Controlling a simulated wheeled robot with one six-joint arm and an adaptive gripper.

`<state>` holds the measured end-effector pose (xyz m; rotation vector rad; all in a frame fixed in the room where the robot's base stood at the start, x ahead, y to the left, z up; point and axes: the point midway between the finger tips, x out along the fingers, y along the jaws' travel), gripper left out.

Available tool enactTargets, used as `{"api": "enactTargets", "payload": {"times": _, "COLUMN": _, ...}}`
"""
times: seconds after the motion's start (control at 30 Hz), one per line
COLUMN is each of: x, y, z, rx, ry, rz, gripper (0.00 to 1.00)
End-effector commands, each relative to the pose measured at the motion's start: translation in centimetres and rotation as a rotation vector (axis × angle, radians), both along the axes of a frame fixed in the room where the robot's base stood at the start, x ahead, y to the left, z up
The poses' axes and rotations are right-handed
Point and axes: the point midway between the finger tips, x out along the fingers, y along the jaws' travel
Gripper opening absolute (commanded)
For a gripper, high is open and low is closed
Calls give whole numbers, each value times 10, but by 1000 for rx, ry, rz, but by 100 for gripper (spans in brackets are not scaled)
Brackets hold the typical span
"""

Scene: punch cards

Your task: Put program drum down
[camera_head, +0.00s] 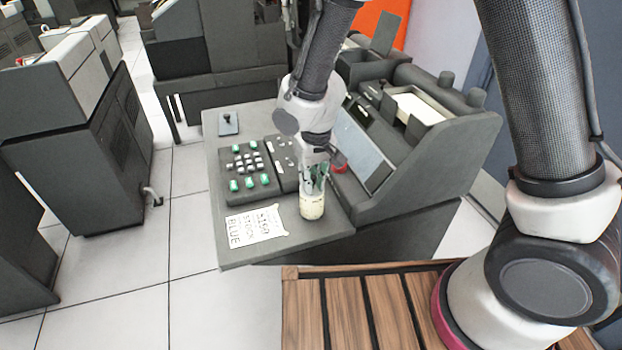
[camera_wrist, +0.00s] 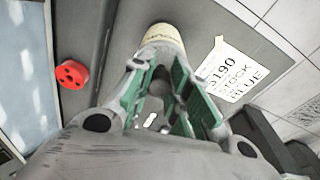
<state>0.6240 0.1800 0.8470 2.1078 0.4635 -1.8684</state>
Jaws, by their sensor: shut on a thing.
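The program drum (camera_head: 312,207) is a small cream cylinder, upright at the front of the grey machine's desk top (camera_head: 325,228). It also shows at the top of the wrist view (camera_wrist: 160,36), just past the fingertips. My gripper (camera_head: 316,185) comes down from above and is shut on the upper part of the drum. Its green-padded fingers (camera_wrist: 158,80) stand either side of it. I cannot tell whether the drum's base touches the desk; any gap is very small. The fingers partly hide the drum's top.
A white card with STOCK BLUE lettering (camera_head: 256,227) lies left of the drum. A keypad with green keys (camera_head: 247,167) is behind the card. A red knob (camera_wrist: 72,74) and the raised machine housing (camera_head: 425,160) are to the right. A slatted wooden surface (camera_head: 345,310) is in front.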

Motion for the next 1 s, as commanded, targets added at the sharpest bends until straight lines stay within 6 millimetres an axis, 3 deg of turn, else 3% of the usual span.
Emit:
{"api": "enactTargets", "payload": {"times": 0.37, "x": 0, "y": 0, "z": -6, "rx": 0, "ry": 0, "rz": 0, "gripper": 0}}
{"api": "enactTargets", "payload": {"times": 0.4, "x": 0, "y": 0, "z": -6, "rx": 0, "ry": 0, "rz": 0, "gripper": 20}}
{"api": "enactTargets", "payload": {"times": 0.5, "x": 0, "y": 0, "z": -6, "rx": 0, "ry": 0, "rz": 0, "gripper": 38}}
{"api": "enactTargets", "payload": {"times": 0.53, "x": 0, "y": 0, "z": -6, "rx": 0, "ry": 0, "rz": 0, "gripper": 40}}
{"api": "enactTargets", "payload": {"times": 0.87, "x": 0, "y": 0, "z": -3, "rx": 1, "ry": 0, "rz": 0, "gripper": 40}}
{"api": "enactTargets", "payload": {"times": 1.0, "x": -1, "y": 0, "z": 15, "rx": 3, "ry": -4, "rz": -1, "gripper": 40}}
